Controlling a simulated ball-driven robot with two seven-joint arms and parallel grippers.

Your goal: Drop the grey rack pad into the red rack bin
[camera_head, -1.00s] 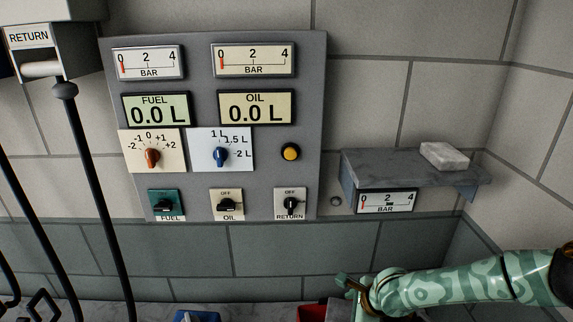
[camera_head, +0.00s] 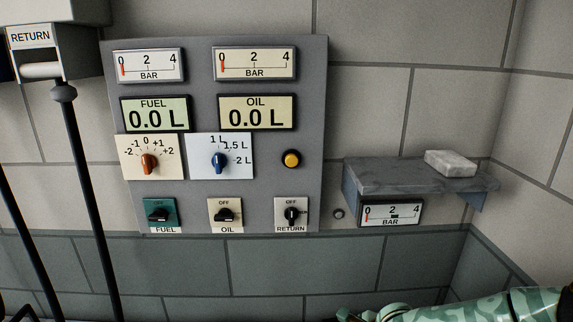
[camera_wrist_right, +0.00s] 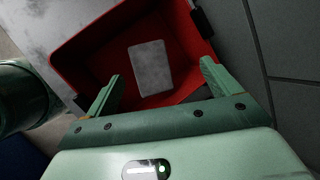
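A flat grey pad (camera_wrist_right: 151,68) lies inside the red bin (camera_wrist_right: 95,47) in the right wrist view, apart from both fingers. My right gripper (camera_wrist_right: 159,72) is open over the bin, with a finger on each side of the pad and nothing held. In the head view only the top of my right gripper (camera_head: 360,314) and forearm shows at the bottom edge; the bin is out of that view. My left gripper is not in view.
A light grey block (camera_head: 450,163) rests on a wall shelf (camera_head: 415,178) with a gauge (camera_head: 391,213) under it. A control panel (camera_head: 265,185) is on the wall. A hose (camera_head: 90,200) hangs at the left below the RETURN holder (camera_head: 38,70).

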